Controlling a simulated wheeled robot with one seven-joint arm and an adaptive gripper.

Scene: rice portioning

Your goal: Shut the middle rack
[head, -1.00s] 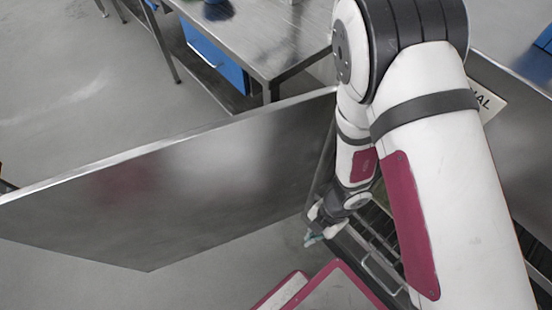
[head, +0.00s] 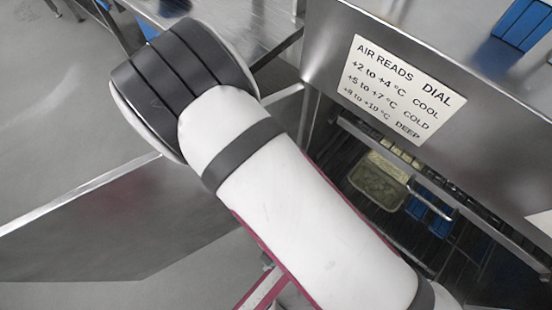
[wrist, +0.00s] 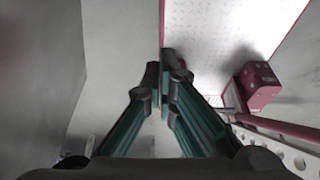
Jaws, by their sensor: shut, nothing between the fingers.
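In the head view, a steel cabinet (head: 322,80) stands with its door (head: 90,225) swung open to the left. Inside are dark wire racks, and a rack with a bar handle (head: 430,203) shows at the right of my arm. I cannot tell for sure which rack is the middle one or how far each is out. My arm hides the cabinet's left and lower inside. My gripper shows only in the wrist view (wrist: 168,62), its green-sided fingers together and empty. No rack is clearly visible at its fingertips.
A food-filled pan (head: 378,180) and blue containers (head: 428,215) sit inside the cabinet. A temperature label (head: 400,88) is on its front above the opening. The open door stands close beside my arm. Steel worktops lie behind.

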